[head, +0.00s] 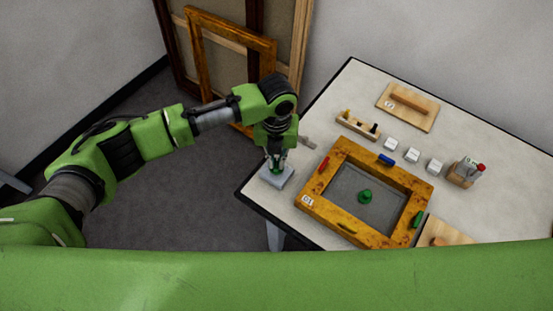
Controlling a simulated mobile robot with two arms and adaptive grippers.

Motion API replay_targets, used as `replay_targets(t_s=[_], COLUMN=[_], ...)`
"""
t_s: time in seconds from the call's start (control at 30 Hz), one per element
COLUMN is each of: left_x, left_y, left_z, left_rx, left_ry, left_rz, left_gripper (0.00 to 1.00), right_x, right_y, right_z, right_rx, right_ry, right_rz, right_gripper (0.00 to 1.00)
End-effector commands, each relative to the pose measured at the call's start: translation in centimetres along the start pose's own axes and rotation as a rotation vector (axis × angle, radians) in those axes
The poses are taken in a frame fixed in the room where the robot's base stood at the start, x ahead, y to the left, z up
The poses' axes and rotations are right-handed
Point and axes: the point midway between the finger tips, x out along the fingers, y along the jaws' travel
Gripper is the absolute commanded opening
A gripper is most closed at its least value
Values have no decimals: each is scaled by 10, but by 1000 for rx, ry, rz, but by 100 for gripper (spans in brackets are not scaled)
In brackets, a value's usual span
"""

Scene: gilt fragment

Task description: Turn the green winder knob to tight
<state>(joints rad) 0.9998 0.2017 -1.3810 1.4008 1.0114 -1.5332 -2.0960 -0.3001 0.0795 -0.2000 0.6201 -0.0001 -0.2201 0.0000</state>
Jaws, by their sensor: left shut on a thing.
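My left gripper (277,168) points down at the table's left corner, over a small pale grey block (288,180). It is shut around the green winder knob (276,171) on top of that block. The fingers hide most of the knob, and I cannot read any mark or setting on it. My right gripper is not in view.
A gilt frame (325,213) lies right of the block, with coloured clips on its sides and a green piece (366,197) inside. Large frames (233,55) lean on the wall.

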Motion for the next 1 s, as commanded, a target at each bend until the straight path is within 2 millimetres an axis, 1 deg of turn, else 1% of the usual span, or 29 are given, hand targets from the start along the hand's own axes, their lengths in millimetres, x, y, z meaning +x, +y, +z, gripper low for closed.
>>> replay_targets(t_s=[0.43,0.47,0.5,0.53,0.77,0.87,0.97,1.0], left_x=[-2,-2,-2,-2,-1,-2,-9,-14], left_y=[0,0,0,0,0,0,0,0], left_z=[2,2,2,2,1,1,1,2], left_rx=[12,12,12,12,11,10,10,10], left_ry=[-6,-6,-6,-5,-2,-2,-3,-4], left_rz=[-1,-1,-1,-1,-1,-1,-1,-2], left_gripper=[0,13,24,25,25,25,25,25], right_x=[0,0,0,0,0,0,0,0], right_y=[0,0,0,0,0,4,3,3], right_z=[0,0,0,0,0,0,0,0], right_rx=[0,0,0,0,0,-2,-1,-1], right_ry=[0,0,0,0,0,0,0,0], right_rz=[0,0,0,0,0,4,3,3], right_gripper=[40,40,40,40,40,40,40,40])
